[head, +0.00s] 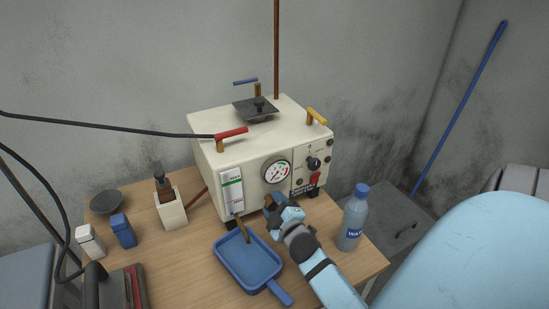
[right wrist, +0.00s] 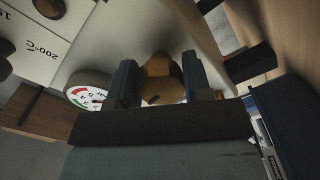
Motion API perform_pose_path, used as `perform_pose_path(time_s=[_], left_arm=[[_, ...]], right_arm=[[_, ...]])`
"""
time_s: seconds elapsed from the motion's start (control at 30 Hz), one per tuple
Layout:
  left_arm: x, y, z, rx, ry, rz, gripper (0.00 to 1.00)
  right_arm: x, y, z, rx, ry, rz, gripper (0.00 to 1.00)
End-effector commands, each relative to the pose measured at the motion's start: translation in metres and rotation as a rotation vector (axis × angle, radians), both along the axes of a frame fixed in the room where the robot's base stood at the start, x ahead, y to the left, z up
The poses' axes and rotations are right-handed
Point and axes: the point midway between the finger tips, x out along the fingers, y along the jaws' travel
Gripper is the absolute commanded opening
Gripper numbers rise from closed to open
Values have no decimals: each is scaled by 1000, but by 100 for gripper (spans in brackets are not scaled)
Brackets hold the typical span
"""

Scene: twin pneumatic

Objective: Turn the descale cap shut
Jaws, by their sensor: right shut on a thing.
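The cream machine (head: 225,165) stands at the back of the wooden table. The descale cap (right wrist: 160,68) is a round brass piece low on the machine's front face. It sits between the two dark fingers of my right gripper (right wrist: 159,82), which is shut on it. In the head view my right gripper (head: 275,204) reaches the lower front of the machine, below the dial gauge (head: 277,171), and mostly hides the cap. The cap's exact turn angle is hard to tell. My left gripper is not in view.
A blue tray (head: 221,262) with a handle lies just left of my right forearm. A water bottle (head: 353,220) stands to its right, near the table edge. Small containers crowd the left.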

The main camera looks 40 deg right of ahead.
Motion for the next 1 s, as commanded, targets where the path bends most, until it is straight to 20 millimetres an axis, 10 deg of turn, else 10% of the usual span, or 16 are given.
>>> perform_pose_path(time_s=[0.8,0.83,1.0], left_arm=[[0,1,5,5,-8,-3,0],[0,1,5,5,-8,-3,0],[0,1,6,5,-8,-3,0]], right_arm=[[0,0,-1,109,-35,0,22],[0,0,-1,109,-35,0,52],[0,0,-1,109,-35,0,71]])
